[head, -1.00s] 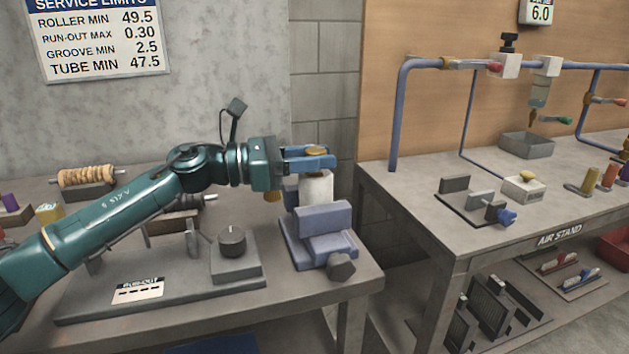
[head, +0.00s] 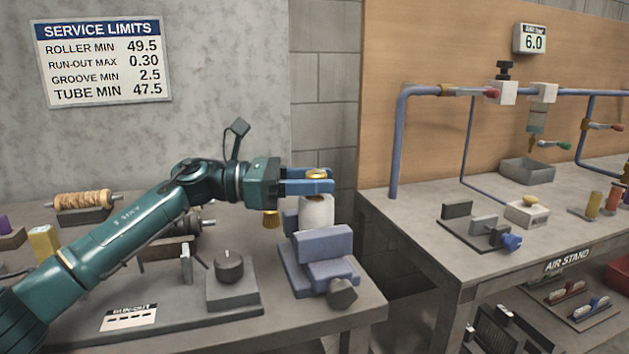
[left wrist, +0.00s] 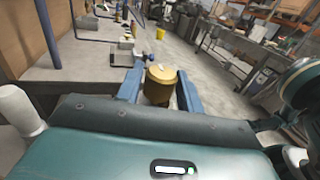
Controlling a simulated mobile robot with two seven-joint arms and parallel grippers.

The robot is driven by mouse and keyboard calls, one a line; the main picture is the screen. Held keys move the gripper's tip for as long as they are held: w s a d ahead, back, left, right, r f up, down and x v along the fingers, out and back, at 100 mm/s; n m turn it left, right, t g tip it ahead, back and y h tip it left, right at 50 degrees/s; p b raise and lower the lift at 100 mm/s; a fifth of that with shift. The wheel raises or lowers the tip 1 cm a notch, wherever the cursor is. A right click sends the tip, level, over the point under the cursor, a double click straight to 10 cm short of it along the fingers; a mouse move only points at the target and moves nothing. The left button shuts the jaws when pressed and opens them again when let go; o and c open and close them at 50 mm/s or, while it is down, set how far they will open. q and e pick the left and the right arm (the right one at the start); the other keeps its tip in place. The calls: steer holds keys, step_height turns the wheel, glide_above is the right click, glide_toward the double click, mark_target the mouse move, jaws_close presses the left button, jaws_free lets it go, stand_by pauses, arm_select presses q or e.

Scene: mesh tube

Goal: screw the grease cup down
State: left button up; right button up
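The gold grease cup (head: 316,174) sits on top of a white upright cylinder (head: 317,211) in the blue-grey holder (head: 326,243), at the right end of the left bench. My left gripper (head: 308,181) reaches in level from the left, its blue fingers on either side of the cup. In the left wrist view the cup (left wrist: 160,88) fills the space between the fingers, with no clear gap, so the gripper looks shut on it. My right gripper is not in view.
The air stand bench (head: 425,200) with blue pipes is to the right, across a gap. A wall sign (head: 104,60) hangs behind.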

arm_select(q)
steer(key=shift+o, duration=1.3)
steer(key=a, duration=1.3)
steer(key=shift+s, duration=0.25)
